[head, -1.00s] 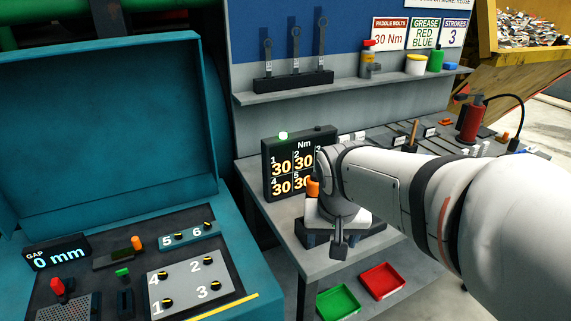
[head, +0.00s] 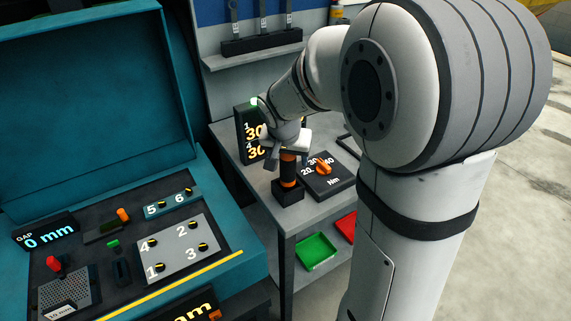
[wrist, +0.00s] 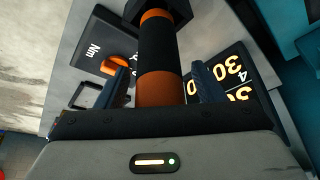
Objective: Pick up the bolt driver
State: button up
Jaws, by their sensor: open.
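The bolt driver (head: 287,171), a black cylinder with orange bands, stands upright in a dark holder (head: 288,193) on the grey bench. My gripper (head: 290,152) is at the top of the driver. In the wrist view my gripper (wrist: 160,76) is open. The driver (wrist: 157,52) lies between its two fingers, with a gap visible on each side. The fingertips are mostly hidden in the head view.
A torque selector box (head: 327,178) with an orange knob is right of the driver. A lit torque display (head: 243,124) stands behind it. A green tray (head: 317,251) and a red tray (head: 346,226) sit lower down. A teal machine (head: 217,231) is at left.

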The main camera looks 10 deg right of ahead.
jog(key=shift+w+f, duration=0.1)
jog(key=shift+f, duration=0.1)
jog(key=shift+c, duration=0.4)
grip_shut()
